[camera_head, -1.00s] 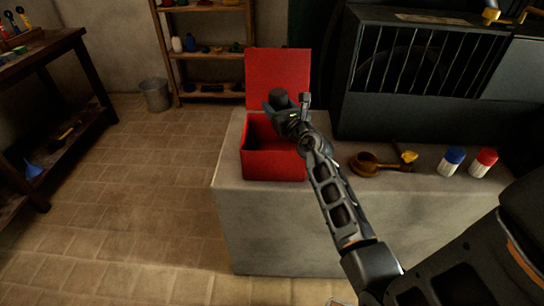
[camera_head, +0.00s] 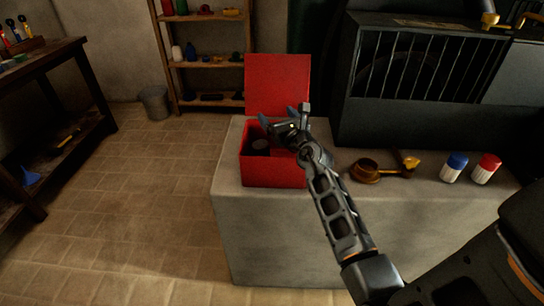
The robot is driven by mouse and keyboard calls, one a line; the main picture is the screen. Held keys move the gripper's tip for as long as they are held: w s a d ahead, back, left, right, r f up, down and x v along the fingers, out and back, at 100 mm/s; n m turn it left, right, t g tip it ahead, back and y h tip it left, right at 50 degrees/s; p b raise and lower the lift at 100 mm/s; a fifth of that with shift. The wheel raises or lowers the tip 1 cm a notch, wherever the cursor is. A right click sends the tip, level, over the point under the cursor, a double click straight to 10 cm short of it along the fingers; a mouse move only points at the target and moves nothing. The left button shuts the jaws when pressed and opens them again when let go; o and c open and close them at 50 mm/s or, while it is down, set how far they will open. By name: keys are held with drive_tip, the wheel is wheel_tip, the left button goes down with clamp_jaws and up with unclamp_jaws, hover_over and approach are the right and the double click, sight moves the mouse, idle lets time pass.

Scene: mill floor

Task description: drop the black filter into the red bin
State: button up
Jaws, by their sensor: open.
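The red bin (camera_head: 273,175) stands on the left end of the pale counter, its red lid (camera_head: 277,84) raised upright at the back. The black filter (camera_head: 259,145) lies inside the bin, toward the left; a greyish round face shows, and the rest is dark or hidden by the bin wall and my gripper. My gripper (camera_head: 276,118) is open and empty above the bin's opening, apart from the filter.
On the counter (camera_head: 270,235) right of the bin are a brown portafilter-like tool (camera_head: 367,171), a blue-capped jar (camera_head: 454,168) and a red-capped jar (camera_head: 486,169). A dark barred machine (camera_head: 415,75) stands behind them.

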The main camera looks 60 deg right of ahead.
drive_tip(key=v, duration=0.8)
idle(0.5)
